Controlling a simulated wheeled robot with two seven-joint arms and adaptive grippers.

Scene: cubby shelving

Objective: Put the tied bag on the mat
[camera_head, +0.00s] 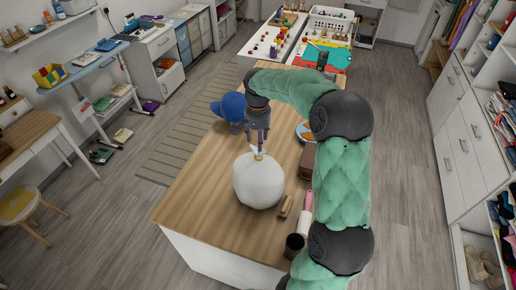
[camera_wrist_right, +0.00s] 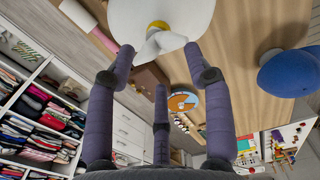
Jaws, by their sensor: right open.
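The tied bag (camera_head: 258,182) is a round white sack with a yellow tie at its top; it sits on the wooden counter (camera_head: 190,205). My right gripper (camera_head: 259,148) is open and points down just above the bag's tied neck. In the wrist view the gripper (camera_wrist_right: 159,60) has its fingers spread near the white knot, with the bag (camera_wrist_right: 120,18) beyond. I cannot tell whether any finger touches it. A grey-brown slatted mat (camera_head: 180,140) lies on the floor left of the counter. My left gripper is not in view.
A blue cap (camera_head: 229,107) lies behind the bag. A wooden block (camera_head: 286,206), a pale roller (camera_head: 304,222), a dark cup (camera_head: 294,246) and a brown box (camera_head: 306,160) stand to its right. A round orange-and-blue plate (camera_head: 304,131) lies behind. The counter's left front is bare.

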